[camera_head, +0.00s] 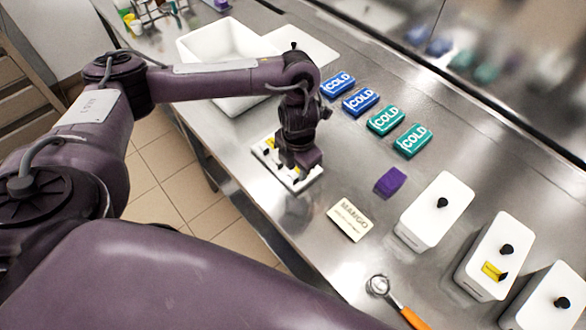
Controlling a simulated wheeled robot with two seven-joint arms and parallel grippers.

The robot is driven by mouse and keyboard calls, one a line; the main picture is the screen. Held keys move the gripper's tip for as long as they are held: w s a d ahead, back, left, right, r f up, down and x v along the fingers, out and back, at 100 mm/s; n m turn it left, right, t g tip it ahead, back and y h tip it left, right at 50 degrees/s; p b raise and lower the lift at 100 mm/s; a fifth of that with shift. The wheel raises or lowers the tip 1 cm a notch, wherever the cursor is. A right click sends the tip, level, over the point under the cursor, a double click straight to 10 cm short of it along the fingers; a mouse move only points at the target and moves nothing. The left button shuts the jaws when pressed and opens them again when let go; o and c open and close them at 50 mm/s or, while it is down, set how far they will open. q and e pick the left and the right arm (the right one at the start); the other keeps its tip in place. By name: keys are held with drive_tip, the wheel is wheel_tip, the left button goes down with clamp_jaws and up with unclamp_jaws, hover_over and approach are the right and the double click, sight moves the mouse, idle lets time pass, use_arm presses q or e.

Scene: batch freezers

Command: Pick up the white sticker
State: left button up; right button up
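My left gripper (299,170) points down over a small white pad (314,178) near the counter's front edge. The gripper hides much of the pad, and yellow and dark bits show on it beside the fingers. I cannot tell whether the fingers touch the pad or hold anything. No separate white sticker can be made out; it may be hidden under the gripper. A pale card marked MANGO (349,219) lies flat to the right of the gripper. My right gripper is not in view.
White lidded tubs (436,210) stand at the right, one with a yellow label (493,271). Blue and green COLD packs (386,120) and a purple block (390,181) lie behind. A white bin (205,48) and an orange-handled scoop (412,317) are nearby.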

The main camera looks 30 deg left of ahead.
sight(291, 176)
use_arm(q)
drive_tip(key=shift+s+d+f+b, duration=0.15)
drive_tip(key=shift+f+b, duration=0.2)
drive_tip(key=shift+f, duration=1.35)
drive_tip(key=shift+c, duration=0.4)
clamp_jaws()
